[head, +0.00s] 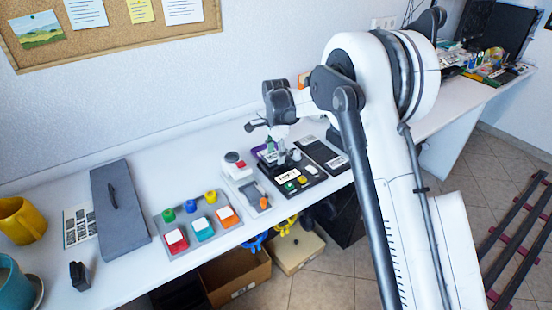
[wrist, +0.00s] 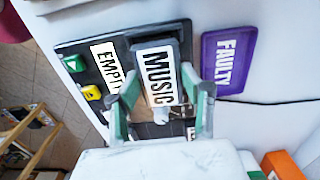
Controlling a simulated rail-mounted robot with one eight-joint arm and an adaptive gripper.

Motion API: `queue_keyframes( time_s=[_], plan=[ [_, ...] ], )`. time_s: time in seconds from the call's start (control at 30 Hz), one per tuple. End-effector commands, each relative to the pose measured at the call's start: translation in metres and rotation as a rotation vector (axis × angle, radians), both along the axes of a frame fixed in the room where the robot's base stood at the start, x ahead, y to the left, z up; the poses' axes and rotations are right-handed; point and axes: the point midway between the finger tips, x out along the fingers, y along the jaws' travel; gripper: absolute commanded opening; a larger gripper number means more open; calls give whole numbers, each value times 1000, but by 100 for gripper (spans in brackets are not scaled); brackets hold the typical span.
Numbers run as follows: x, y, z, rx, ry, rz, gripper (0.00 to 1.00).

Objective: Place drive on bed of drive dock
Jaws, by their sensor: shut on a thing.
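The dark drive labelled MUSIC (wrist: 157,62) is between the two green fingers of my gripper (wrist: 160,82) in the wrist view. My gripper (head: 270,148) is shut on it, over the back part of the black drive dock (head: 277,183). In the wrist view the dock (wrist: 75,47) shows a white EMPTY label, a green button and a yellow button to the left of the drive. The drive covers part of the dock's bed. I cannot tell whether the drive touches the bed.
A purple piece labelled FAULTY (wrist: 228,62) lies right of the dock in the wrist view. In the head view a black tray (head: 322,155) lies right of the dock and a grey device (head: 243,180) lies left. A button panel (head: 197,225) and grey box (head: 120,210) stand farther left.

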Motion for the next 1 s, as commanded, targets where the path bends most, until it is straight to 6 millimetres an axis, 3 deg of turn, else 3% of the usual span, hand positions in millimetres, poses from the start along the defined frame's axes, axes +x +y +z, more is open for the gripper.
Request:
queue_keyframes(
  time_s=[0.1,0.5,0.53,0.63,1.0],
  plan=[
    [0,0,-15,0,0,0,10],
    [0,0,-20,0,0,0,10],
    [0,0,-19,0,0,0,45],
    [0,0,-19,0,0,0,58],
    [0,0,-14,0,0,0,60]
  ],
)
